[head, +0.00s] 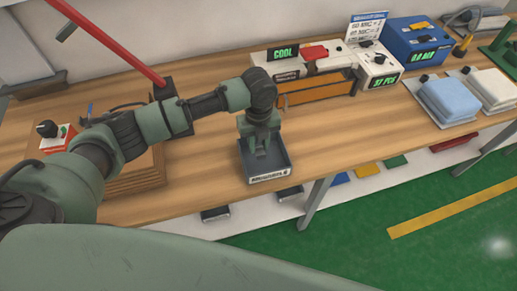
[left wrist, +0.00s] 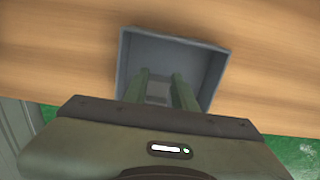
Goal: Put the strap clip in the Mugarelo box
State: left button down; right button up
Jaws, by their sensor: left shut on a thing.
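The Mugarelo box (head: 280,158) is a small open dark-grey tray on the wooden workbench, near its front edge, with a white label on its front wall that is too small to read. It also shows in the left wrist view (left wrist: 215,78). My left gripper (head: 262,152) points down over the box, its fingertips within the box outline. In the left wrist view the two green fingers (left wrist: 160,88) stand a little apart, shut on a small greyish piece, taken as the strap clip (left wrist: 158,90); its shape is mostly hidden. My right gripper is out of view.
The wooden bench (head: 340,130) is clear right of the box. Folded blue cloth (head: 448,100) lies at right. A red lever (head: 110,40) slants at back left.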

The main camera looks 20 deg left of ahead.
aim_at(259, 150)
pick_arm(q)
notch_tip(259, 150, down, 4)
jog(key=shift+r, duration=0.25)
jog(key=shift+f, duration=0.1)
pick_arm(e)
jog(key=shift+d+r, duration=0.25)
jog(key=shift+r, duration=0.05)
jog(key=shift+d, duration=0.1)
pick_arm(q)
jog(key=shift+f, duration=0.1)
jog(key=shift+s+f, duration=0.1)
jog(key=c, duration=1.1)
grip_release()
jog(key=shift+c, duration=0.2)
